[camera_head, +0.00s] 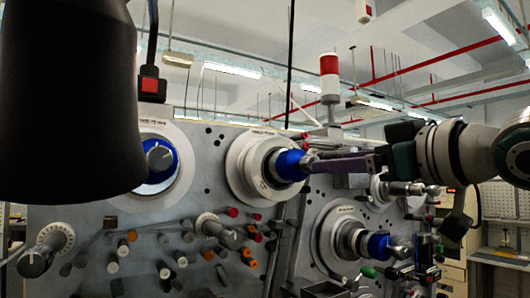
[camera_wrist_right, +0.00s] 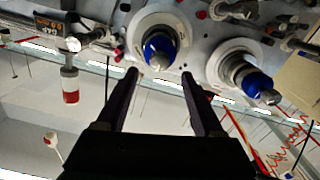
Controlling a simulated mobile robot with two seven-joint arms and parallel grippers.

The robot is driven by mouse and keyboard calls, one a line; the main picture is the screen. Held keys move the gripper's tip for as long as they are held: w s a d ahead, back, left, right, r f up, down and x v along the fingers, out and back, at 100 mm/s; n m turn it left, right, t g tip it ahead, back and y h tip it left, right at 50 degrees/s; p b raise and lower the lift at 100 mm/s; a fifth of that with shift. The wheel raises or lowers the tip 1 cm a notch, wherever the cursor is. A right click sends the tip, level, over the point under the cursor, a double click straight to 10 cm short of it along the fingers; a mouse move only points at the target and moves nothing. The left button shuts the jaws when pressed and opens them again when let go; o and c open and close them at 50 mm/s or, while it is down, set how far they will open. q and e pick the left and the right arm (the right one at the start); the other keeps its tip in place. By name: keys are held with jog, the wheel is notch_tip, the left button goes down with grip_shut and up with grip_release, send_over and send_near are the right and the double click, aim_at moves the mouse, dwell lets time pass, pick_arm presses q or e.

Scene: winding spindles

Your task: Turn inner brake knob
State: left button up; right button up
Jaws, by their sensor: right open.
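The middle spindle has a pale round flange (camera_head: 240,168) and a blue hub (camera_head: 287,165), with a small silver knob at its front. In the right wrist view this blue hub (camera_wrist_right: 157,40) and its silver knob (camera_wrist_right: 160,60) lie ahead, between the lines of my fingers. My right gripper (camera_head: 312,163) reaches in from the right in the head view and its tips are close to the hub front, partly covering the knob there. In the wrist view my right gripper (camera_wrist_right: 159,76) is open, with nothing between the fingers. Contact with the knob cannot be told. My left gripper is not seen.
Another blue-hubbed spindle (camera_head: 375,245) sits lower right, also seen in the wrist view (camera_wrist_right: 245,75). A third blue hub (camera_head: 160,160) is at left, partly behind a large dark shape. Several rollers and guide pins (camera_head: 180,258) jut from the panel. A red-and-white signal lamp (camera_head: 329,75) stands above.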

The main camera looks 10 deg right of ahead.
jog(key=shift+p+x, duration=1.85)
jog(key=shift+x, duration=1.65)
jog(key=shift+c, duration=0.3)
jog(key=c, duration=0.5)
grip_shut()
